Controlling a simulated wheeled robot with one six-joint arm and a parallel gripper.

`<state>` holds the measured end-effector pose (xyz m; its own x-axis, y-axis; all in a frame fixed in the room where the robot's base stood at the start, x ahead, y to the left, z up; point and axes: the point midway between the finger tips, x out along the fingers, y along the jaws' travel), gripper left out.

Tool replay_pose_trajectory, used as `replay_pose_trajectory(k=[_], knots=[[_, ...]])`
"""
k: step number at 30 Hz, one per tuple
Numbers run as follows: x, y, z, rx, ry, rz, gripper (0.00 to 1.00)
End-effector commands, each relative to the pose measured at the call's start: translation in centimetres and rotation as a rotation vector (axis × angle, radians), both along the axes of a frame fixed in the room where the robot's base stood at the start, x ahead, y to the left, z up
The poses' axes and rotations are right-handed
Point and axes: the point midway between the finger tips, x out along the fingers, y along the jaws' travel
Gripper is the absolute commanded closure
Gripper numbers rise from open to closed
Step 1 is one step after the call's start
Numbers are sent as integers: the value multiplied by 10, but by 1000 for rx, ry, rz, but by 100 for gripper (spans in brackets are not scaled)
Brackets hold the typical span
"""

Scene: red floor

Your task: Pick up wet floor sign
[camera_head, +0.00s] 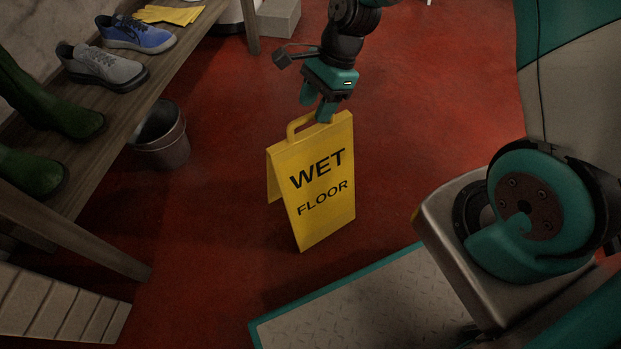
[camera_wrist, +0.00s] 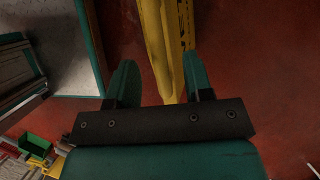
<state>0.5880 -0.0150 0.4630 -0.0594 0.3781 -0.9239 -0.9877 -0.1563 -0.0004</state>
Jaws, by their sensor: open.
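The yellow wet floor sign (camera_head: 325,190) stands upright on the red floor in the head view, with "WET FLOOR" in black on its front panel and a looped handle (camera_head: 297,127) at its top. My gripper (camera_head: 317,113) is just above the sign's top edge, by the handle. In the wrist view, my gripper (camera_wrist: 160,85) is open, and the yellow sign (camera_wrist: 155,45) runs between its two teal fingers, nearer the right one. I cannot tell whether a finger touches it.
A wooden bench (camera_head: 115,105) at the left holds shoes, green boots and yellow gloves (camera_head: 170,15). A grey bucket (camera_head: 163,135) stands beside it. A grey block (camera_head: 278,18) is at the back. The red floor right of the sign is clear.

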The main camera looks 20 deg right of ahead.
Motion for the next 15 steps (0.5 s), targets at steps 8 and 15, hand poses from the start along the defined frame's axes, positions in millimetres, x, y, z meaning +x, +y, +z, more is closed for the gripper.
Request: replay_pose_trajectory(k=[8,15], knots=[[-3,14,-33,0,0,1,53],[-3,14,-31,0,0,1,67]])
